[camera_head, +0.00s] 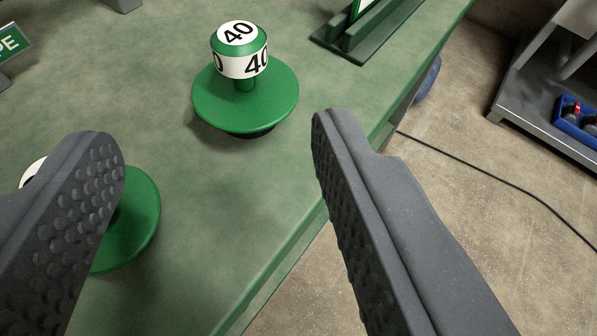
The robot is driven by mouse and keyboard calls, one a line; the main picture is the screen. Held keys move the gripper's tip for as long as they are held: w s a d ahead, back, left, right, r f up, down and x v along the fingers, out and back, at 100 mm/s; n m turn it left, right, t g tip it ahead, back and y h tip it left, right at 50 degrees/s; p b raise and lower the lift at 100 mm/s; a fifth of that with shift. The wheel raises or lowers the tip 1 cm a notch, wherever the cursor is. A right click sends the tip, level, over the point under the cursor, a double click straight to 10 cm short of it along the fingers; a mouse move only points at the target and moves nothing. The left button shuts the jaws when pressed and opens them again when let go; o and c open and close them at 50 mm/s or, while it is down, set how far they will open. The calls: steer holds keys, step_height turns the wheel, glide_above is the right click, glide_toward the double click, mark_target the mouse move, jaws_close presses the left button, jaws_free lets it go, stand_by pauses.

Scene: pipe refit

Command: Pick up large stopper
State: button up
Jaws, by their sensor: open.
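A green stopper (275,90) with a wide round flange and a knob marked "40" stands upright on the green table (180,190). It is ahead of my gripper, at upper centre. A second green stopper (137,225) with a round flange is at lower left, mostly hidden behind my left finger; its marking cannot be read. Which of the two is the large one I cannot tell. My gripper (215,130) is open and empty, its two padded fingers wide apart. The "40" stopper shows beyond the gap between the fingertips, apart from both.
A green holder (345,45) with a sign stands at the table's back right edge. Another sign (10,42) is at far left. The table edge runs diagonally at right, with a cable (500,178) on the floor beyond. A grey shelf (530,90) holds a blue tray (577,122).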

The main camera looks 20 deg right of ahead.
mark_target(241, 40)
steer(key=shift+d+f, duration=0.1)
steer(key=shift+f, duration=0.25)
steer(key=shift+w+p, duration=0.3)
steer(key=shift+p, duration=0.05)
steer(key=shift+w+d+f+p, duration=0.15)
steer(key=shift+w+f+p, duration=0.25)
steer(key=shift+w, duration=0.2)
steer(key=b+x, duration=0.1)
steer(key=x, duration=0.5)
steer(key=shift+r+b+x, duration=0.2)
steer(key=shift+b+x, duration=0.2)
steer(key=shift+x, duration=0.95)
steer(key=shift+r+b+x, duration=0.15)
steer(key=shift+b+x, duration=0.25)
steer(key=shift+x, duration=1)
steer(key=shift+w+d, duration=0.1)
steer(key=shift+d, duration=0.1)
jaws_close()
